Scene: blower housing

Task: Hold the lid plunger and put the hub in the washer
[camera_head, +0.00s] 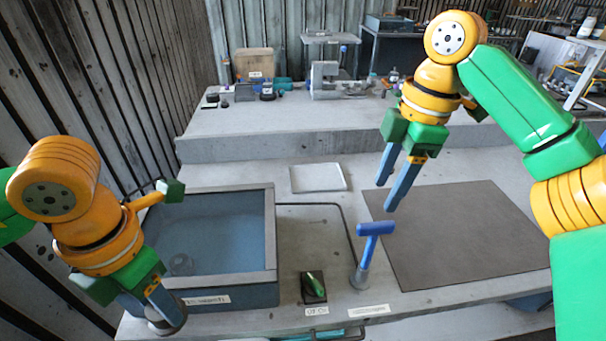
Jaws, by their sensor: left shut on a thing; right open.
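The washer (270,240) is a blue-grey box with a pale rim at the left front of the bench. Its inside shows, with a small round shape (180,264) at the bottom. My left gripper (157,308) is at the washer's front left corner, shut on a grey round knob (167,324), which looks like the lid plunger; the fingers partly hide it. A blue T-shaped handle (375,229) stands upright on a grey round foot (360,277); I cannot tell whether this is the hub. My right gripper (388,196) is open and empty, pointing down above and behind the blue handle.
A dark mat (470,235) covers the bench's right side and is bare. A white plate (318,177) lies behind the washer's right side. A black switch box with a green lever (314,287) stands between washer and blue handle. A raised shelf (280,125) carries several items behind.

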